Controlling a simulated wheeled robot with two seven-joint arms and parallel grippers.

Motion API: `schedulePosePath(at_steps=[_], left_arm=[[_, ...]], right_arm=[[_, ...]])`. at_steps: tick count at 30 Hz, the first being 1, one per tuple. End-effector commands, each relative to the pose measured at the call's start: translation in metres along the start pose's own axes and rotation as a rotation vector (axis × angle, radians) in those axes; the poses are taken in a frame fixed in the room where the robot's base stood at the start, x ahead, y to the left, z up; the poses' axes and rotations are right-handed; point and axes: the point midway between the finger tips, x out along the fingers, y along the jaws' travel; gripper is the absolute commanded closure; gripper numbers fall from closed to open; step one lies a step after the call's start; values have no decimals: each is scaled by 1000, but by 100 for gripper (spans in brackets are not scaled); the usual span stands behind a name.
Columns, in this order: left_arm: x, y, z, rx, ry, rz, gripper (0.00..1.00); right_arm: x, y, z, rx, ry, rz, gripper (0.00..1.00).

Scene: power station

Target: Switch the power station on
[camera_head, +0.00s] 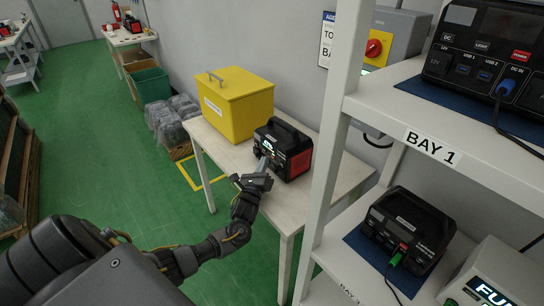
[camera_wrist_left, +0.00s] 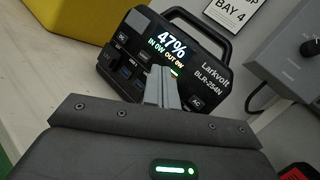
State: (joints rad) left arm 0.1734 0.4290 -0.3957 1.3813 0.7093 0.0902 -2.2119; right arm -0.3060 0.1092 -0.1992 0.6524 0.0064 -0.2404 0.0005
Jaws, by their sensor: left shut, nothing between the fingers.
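The power station (camera_head: 297,155) is a black box with red sides and a carry handle, standing on the white table. In the left wrist view the power station (camera_wrist_left: 215,67) is labelled Larkvolt BLR-254N. Its display (camera_wrist_left: 172,44) is lit and reads 47%, IN 0W, OUT 0W. A small green light shows just below the display. My left gripper (camera_head: 264,163) is shut and empty in front of the panel. In the left wrist view the left gripper's fingertips (camera_wrist_left: 160,72) hide part of the panel below the display. I cannot tell whether they touch it.
A yellow box (camera_head: 238,100) stands behind the power station to the left. The white shelf rack (camera_head: 335,150) at right holds another unit (camera_head: 490,60) on top and one (camera_head: 408,228) below. A grey box with a red rotary switch (camera_head: 376,47) is on the wall.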

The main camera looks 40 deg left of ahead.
Motion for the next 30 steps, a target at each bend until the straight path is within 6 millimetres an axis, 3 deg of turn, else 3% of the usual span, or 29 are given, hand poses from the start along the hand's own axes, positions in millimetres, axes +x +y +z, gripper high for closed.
schedulePosePath(at_steps=[10, 21, 30], left_arm=[[-3, 1, 3, 1, 0, 0, 100], [-34, 18, 21, 1, 2, 1, 100], [-48, 26, 26, 0, 0, 0, 100]], right_arm=[[-5, 0, 0, 0, 0, 0, 100], [-33, 2, -3, 0, 0, 0, 100], [-40, 3, -4, 0, 0, 1, 100]])
